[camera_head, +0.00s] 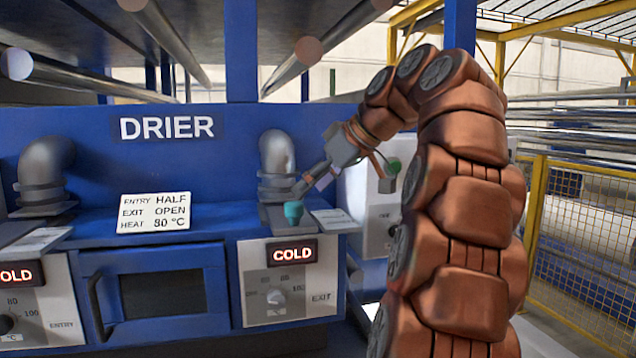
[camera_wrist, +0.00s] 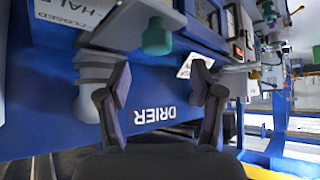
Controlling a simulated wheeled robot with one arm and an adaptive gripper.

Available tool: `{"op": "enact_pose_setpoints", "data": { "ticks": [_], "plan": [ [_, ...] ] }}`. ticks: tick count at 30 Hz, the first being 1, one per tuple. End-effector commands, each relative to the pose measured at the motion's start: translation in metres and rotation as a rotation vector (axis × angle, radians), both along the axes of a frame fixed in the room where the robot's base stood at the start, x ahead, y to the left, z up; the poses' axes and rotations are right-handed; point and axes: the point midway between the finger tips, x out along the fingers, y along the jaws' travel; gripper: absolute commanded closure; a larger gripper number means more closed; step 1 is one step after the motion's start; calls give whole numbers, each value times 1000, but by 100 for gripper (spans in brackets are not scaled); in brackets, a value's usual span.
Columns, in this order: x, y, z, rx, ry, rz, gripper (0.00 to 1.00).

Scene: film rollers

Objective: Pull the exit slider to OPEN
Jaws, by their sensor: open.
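The exit slider's teal knob (camera_head: 293,211) stands upright at the foot of the grey exit pipe (camera_head: 277,165), above the EXIT panel. The knob also shows, upside down, in the wrist view (camera_wrist: 157,38), just past the fingertips and roughly between them. A pale scale plate (camera_head: 335,220) lies right of the knob; in the wrist view (camera_wrist: 75,12) it reads HALF and CLOSED. My gripper (camera_head: 312,180) is open and empty, above and slightly right of the knob, apart from it. The slider's exact setting cannot be read.
A sign (camera_head: 155,212) reads ENTRY HALF, EXIT OPEN, HEAT 80 °C. The EXIT panel (camera_head: 290,283) has a dial and a COLD display. The entry pipe (camera_head: 45,172) stands at the left. Metal rollers (camera_head: 100,82) run overhead. A green knob (camera_head: 393,166) is partly behind my arm.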

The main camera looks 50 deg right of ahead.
Motion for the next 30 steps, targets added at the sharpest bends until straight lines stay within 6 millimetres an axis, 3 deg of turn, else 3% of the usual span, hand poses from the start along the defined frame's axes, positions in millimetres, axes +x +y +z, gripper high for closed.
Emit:
{"op": "enact_pose_setpoints", "data": {
  "ticks": [30],
  "plan": [
    [-7,-3,4,6,4,4,34]
  ]
}}
